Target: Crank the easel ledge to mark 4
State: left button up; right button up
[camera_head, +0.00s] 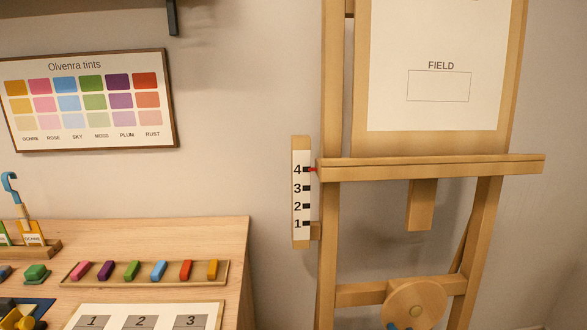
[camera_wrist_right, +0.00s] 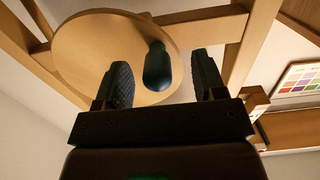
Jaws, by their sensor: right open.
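The wooden easel ledge (camera_head: 430,168) is level, and its red pointer (camera_head: 312,170) is at mark 4 on the white scale (camera_head: 301,195) at its left. The round wooden crank wheel (camera_head: 418,300) is low on the easel, with a dark blue handle (camera_head: 392,326) at its lower left. In the right wrist view, the wheel (camera_wrist_right: 90,50) fills the upper left and the blue handle (camera_wrist_right: 157,67) points toward the camera. My right gripper (camera_wrist_right: 165,80) is open, its two fingers on either side of the handle with gaps visible. My left gripper is out of view.
The wooden table (camera_head: 170,238) at the left bears a tray (camera_head: 225,280) of coloured sticks and a board (camera_head: 115,309) numbered 1 to 3. A tint chart (camera_head: 90,98) hangs on the wall. A sheet marked FIELD (camera_head: 440,110) stands above the ledge.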

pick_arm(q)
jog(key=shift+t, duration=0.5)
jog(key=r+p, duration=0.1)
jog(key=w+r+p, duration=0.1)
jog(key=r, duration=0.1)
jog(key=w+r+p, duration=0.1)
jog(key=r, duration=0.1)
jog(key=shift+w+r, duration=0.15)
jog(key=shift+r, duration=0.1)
pick_arm(e)
jog(key=s+r, duration=0.1)
jog(key=s, duration=0.7)
jog(key=shift+d, duration=0.3)
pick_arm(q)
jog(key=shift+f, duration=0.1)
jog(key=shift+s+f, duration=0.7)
pick_arm(e)
jog(key=s+f+g, duration=0.1)
jog(key=s+g, duration=0.1)
jog(key=s, duration=0.6)
jog(key=s+d+f+g, duration=0.1)
jog(key=s+f+g, duration=0.1)
jog(key=s, duration=0.6)
jog(key=s+d+f+g+h, duration=0.1)
jog(key=s, duration=0.7)
jog(key=shift+s+d+f+g, duration=0.15)
jog(key=shift+d+g, duration=0.1)
jog(key=shift+g, duration=0.15)
